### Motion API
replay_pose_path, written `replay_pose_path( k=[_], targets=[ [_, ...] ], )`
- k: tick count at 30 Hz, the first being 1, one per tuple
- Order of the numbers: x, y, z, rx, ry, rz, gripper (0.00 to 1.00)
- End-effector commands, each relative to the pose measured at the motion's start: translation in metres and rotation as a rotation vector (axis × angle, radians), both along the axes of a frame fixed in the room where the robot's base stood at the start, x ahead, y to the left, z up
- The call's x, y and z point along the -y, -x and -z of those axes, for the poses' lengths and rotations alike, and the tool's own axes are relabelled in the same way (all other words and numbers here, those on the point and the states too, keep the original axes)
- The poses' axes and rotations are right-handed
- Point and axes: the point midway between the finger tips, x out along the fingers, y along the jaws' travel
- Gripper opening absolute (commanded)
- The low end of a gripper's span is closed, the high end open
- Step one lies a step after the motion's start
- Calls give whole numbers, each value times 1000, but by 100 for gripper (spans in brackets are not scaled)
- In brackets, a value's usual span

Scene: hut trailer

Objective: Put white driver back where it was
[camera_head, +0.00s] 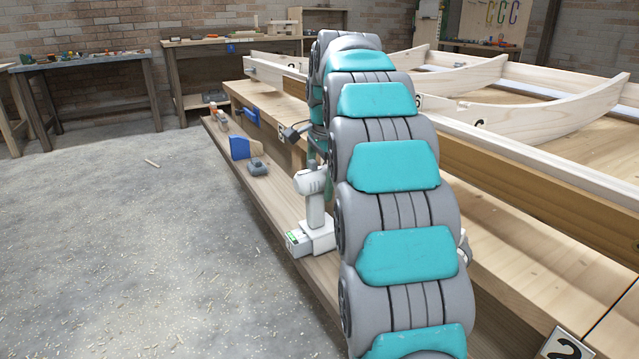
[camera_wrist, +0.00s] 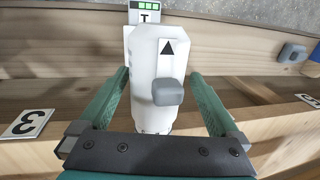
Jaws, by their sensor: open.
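The white driver (camera_head: 313,208) stands upright on its battery base on the low wooden shelf (camera_head: 265,205) in the head view, partly hidden by my arm. In the wrist view the white driver (camera_wrist: 158,75) lies between the two green fingers of my gripper (camera_wrist: 160,95), seen from above. The fingers stand on either side of its body, with a visible gap on the right. The gripper is open. In the head view my gripper is mostly hidden behind my arm.
A blue object (camera_head: 240,147) and a grey block (camera_head: 258,166) sit farther along the shelf. The workbench (camera_head: 480,185) with a wooden frame rises just right of the driver. Number plate 3 (camera_wrist: 28,123) is on the bench edge. The floor at left is open.

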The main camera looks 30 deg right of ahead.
Motion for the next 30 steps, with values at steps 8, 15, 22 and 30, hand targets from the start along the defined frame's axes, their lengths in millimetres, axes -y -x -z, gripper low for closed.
replay_pose_path(
  k=[8,15,22,30],
  targets=[
    [0,9,-48,3,0,0,98],
    [1,15,-80,0,0,0,98],
    [0,21,-107,-3,-1,1,98],
    [1,24,-117,-3,-1,0,98]
  ],
)
